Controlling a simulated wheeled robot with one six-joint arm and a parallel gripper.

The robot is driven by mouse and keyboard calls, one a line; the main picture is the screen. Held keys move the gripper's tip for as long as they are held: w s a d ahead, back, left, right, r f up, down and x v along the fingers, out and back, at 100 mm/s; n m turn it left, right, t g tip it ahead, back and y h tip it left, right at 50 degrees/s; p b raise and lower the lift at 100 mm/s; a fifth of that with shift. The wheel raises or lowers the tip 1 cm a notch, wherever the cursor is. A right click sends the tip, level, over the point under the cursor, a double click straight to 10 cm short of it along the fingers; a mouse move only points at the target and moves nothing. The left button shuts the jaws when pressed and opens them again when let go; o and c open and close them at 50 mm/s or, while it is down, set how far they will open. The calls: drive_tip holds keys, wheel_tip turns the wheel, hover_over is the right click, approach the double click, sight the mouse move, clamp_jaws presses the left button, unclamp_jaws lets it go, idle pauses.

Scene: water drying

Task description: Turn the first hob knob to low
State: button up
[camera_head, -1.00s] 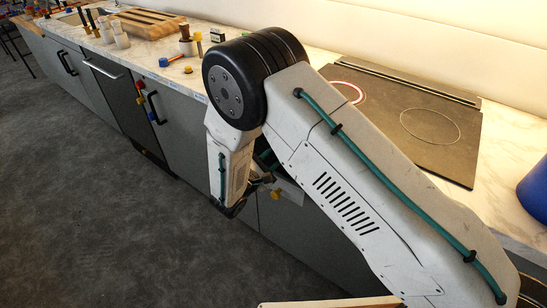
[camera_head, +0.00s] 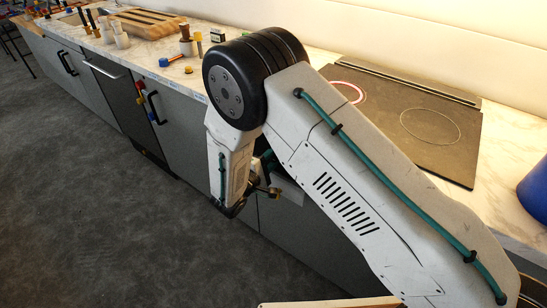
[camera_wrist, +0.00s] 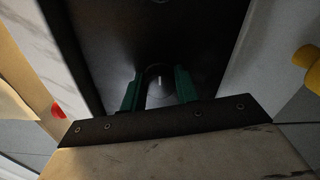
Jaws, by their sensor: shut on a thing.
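In the wrist view, the two green fingers of my gripper (camera_wrist: 159,78) are closed on a dark round knob (camera_wrist: 159,92) with a short pale mark, set against a dark panel (camera_wrist: 105,50). The mark points roughly up in that view. In the head view my gripper is mostly hidden behind my arm, at the counter's front. The dark hob (camera_head: 450,150) lies on the counter behind my arm. Its left ring (camera_head: 350,92) glows red, and its right ring (camera_head: 430,126) is plain.
A blue container (camera_head: 535,190) stands at the right edge of the counter (camera_head: 490,215). Small tools, pots and a wooden board (camera_head: 148,22) sit on the counter at the left. The grey floor (camera_head: 90,200) before the cabinets is clear.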

drive_tip(key=shift+s, duration=0.1)
idle(0.3)
drive_tip(key=o, duration=1)
drive_tip(key=v, duration=0.7)
drive_tip(key=shift+s+a, duration=0.25)
drive_tip(key=shift+s, duration=0.1)
drive_tip(key=shift+f, duration=0.1)
